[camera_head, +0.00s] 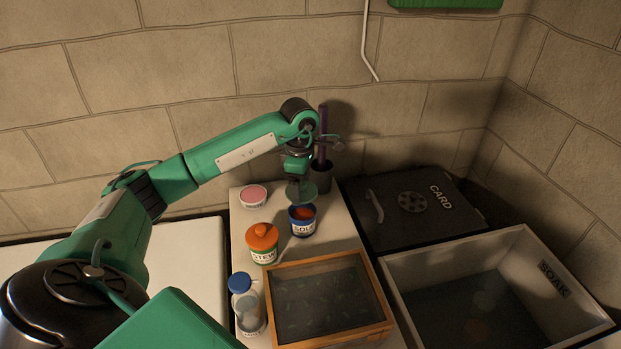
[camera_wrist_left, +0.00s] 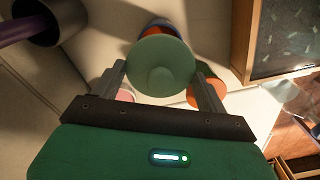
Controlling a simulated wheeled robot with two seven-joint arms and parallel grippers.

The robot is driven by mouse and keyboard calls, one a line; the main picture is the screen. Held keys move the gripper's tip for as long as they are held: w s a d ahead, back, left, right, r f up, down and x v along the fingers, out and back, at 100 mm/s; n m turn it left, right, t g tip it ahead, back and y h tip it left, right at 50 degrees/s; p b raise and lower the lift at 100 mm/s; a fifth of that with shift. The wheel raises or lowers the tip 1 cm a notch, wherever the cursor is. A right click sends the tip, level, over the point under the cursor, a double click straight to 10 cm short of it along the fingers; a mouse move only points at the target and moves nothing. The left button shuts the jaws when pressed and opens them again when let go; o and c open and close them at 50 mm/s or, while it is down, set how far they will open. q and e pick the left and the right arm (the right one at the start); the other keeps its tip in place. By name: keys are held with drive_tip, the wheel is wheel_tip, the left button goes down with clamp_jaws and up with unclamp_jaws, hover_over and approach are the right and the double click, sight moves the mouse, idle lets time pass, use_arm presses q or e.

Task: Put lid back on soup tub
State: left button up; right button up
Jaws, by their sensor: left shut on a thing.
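The blue soup tub (camera_head: 302,228) stands on the pale counter with its top open and reddish contents showing. My left gripper (camera_head: 298,183) is shut on a round green lid (camera_head: 303,192) just above and slightly behind the tub's mouth. The lid looks tilted and apart from the rim, though the exact gap is hard to tell. In the left wrist view the lid (camera_wrist_left: 161,66) with its round knob sits between the fingers and hides most of the tub (camera_wrist_left: 160,24). My right gripper is out of view.
An orange-lidded stew tub (camera_head: 262,238) stands close at the front left, with a pink-topped tub (camera_head: 253,197) behind it. A blue-capped bottle (camera_head: 247,310) and a wood-framed glass case (camera_head: 378,328) are in front. A dark cup (camera_head: 321,178) stands behind; a soak basin (camera_head: 405,325) is right.

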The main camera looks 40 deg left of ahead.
use_arm(q)
drive_tip(key=shift+f+b, duration=0.55)
drive_tip(key=shift+f, duration=0.7)
wheel_tip(320, 180, down, 4)
drive_tip(key=shift+r+b, duration=0.2)
drive_tip(key=shift+b, duration=1)
drive_tip(key=shift+f, duration=0.1)
drive_tip(key=shift+b, duration=0.4)
